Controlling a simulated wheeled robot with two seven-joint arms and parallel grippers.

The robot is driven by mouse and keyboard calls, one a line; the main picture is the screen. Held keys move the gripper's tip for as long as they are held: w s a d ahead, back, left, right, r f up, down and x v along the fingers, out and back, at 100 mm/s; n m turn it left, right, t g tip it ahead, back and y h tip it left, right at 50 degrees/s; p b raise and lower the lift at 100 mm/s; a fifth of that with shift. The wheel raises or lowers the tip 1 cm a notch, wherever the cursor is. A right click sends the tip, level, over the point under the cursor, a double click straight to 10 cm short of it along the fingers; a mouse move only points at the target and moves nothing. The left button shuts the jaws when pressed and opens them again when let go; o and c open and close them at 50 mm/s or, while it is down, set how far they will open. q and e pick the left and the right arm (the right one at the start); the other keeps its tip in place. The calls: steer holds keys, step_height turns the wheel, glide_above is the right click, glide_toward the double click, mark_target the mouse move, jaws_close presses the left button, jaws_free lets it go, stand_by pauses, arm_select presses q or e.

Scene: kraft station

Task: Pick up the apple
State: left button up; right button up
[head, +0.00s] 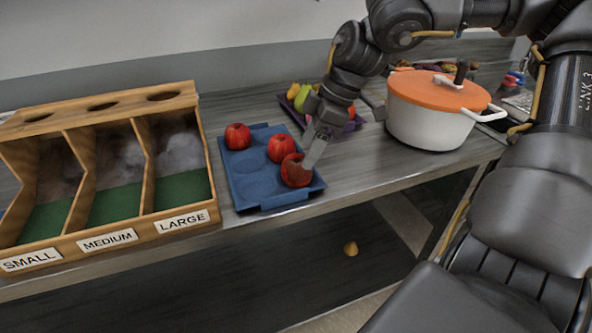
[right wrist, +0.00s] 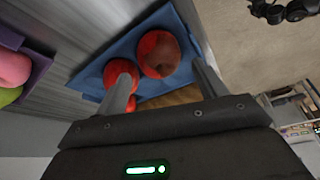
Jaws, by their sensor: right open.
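Three red apples sit on a blue tray with round hollows (head: 247,190). One apple (head: 236,136) is at the tray's far left, one (head: 281,149) at the far right, and one (head: 294,173) at the near right. My right gripper (head: 305,161) is at the near right apple and partly covers it. In the right wrist view, an apple with a brownish patch (right wrist: 158,55) shows between the open fingers of the right gripper (right wrist: 160,68). Contact cannot be told. Another apple (right wrist: 118,73) is partly hidden behind one finger. My left gripper is out of view.
A wooden sorting box (head: 108,236) labelled SMALL, MEDIUM and LARGE stands left of the tray. A white pot with an orange lid (head: 432,119) stands right. A purple tray (head: 352,125) with fruit lies behind my gripper. A yellowish item (head: 350,248) lies below the tabletop.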

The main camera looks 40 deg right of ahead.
mark_target(301, 159)
steer(key=shift+a+f, duration=0.2)
steer(key=shift+f, duration=0.2)
steer(key=x, duration=0.3)
steer(key=shift+w+f, duration=0.3)
steer(key=shift+w+a+f, duration=0.15)
steer(key=shift+f, duration=0.25)
steer(key=c, duration=0.8)
steer(key=shift+r, duration=0.1)
